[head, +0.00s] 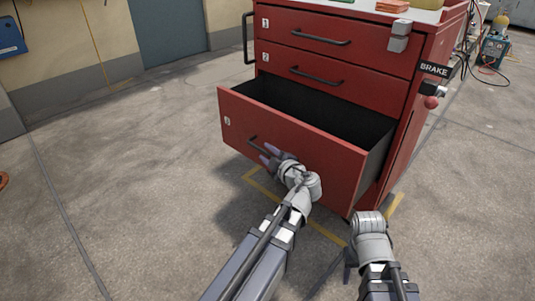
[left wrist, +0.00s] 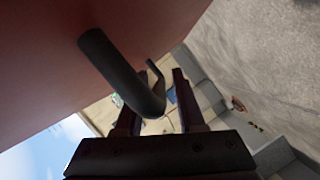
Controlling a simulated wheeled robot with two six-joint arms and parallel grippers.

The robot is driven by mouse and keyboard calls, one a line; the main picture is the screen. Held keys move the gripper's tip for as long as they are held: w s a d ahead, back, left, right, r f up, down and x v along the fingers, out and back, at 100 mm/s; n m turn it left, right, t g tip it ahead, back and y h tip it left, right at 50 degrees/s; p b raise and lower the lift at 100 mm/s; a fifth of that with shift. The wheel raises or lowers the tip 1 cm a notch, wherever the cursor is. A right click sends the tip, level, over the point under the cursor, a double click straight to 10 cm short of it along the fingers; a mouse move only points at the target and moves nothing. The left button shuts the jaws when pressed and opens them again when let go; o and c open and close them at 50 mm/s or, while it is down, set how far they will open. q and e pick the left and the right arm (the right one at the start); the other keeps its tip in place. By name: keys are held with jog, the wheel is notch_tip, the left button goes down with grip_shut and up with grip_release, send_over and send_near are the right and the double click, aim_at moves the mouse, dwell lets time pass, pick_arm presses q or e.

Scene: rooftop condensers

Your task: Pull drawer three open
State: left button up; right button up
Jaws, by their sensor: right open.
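Drawer three (head: 290,140) is the lowest drawer of the red cabinet and stands well open, its dark interior empty where I can see it. Its black bar handle (head: 253,141) is partly hidden by my left gripper (head: 268,155). In the left wrist view the handle (left wrist: 125,75) comes down toward the space between the fingers of my left gripper (left wrist: 155,105). These fingers are apart, with a gap beside the bar; contact is unclear. My right gripper (head: 349,264) is open, low in front of the cabinet's right corner, away from the drawer.
Drawers one (head: 330,40) and two (head: 330,78) above are closed. A BRAKE label (head: 434,70) and a red knob (head: 431,102) are on the cabinet's right side. Yellow lines (head: 325,232) mark the floor. The concrete floor (head: 110,190) on the left is clear.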

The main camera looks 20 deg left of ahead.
pick_arm(q)
jog(key=shift+o, duration=0.2)
jog(key=p+v, duration=0.1)
jog(key=v, duration=0.6)
jog(key=shift+s+d+p, duration=0.3)
jog(key=shift+r, duration=0.1)
